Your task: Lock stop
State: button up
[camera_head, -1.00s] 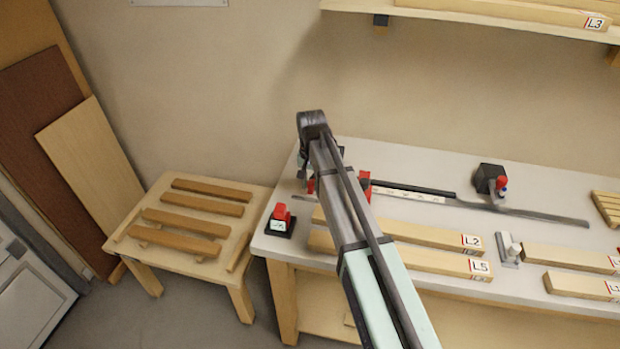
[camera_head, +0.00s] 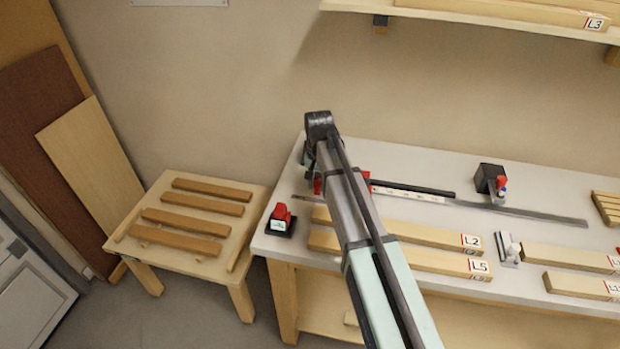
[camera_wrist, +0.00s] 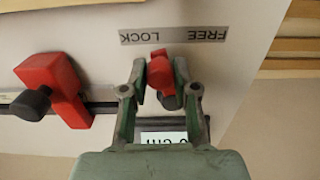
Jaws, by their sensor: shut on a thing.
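A small red lever (camera_wrist: 159,72) is between the fingers of my gripper (camera_wrist: 160,90) in the wrist view. The gripper is shut on it. A label strip (camera_wrist: 174,35) with LOCK and FREE, upside down in the picture, lies just beyond. The lever's far end points between the two words, slightly nearer LOCK. A red block (camera_wrist: 57,88) with a black knob (camera_wrist: 31,104) sits on the dark rail to the left. In the head view, my arm largely covers the gripper and lever; red parts (camera_head: 317,187) show beside it on the bench.
The grey bench (camera_head: 400,158) carries a scale strip (camera_head: 408,192), labelled beams (camera_head: 430,233), a black block with a red part (camera_head: 491,178), and a red-topped device (camera_head: 280,220) near its left corner. A low table with wooden slats (camera_head: 190,216) stands left.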

jog(key=shift+d, duration=0.15)
jog(key=shift+w+d, duration=0.15)
jog(key=shift+d, duration=0.75)
jog(key=shift+w+d+p, duration=0.15)
jog(key=shift+d+p, duration=0.2)
jog(key=shift+d, duration=0.05)
dwell(0.4)
jog(key=o, duration=0.8)
jog(key=shift+c, duration=0.2)
jog(key=shift+r, duration=0.1)
notch_tip(320, 180, up, 9)
jog(key=p, duration=0.5)
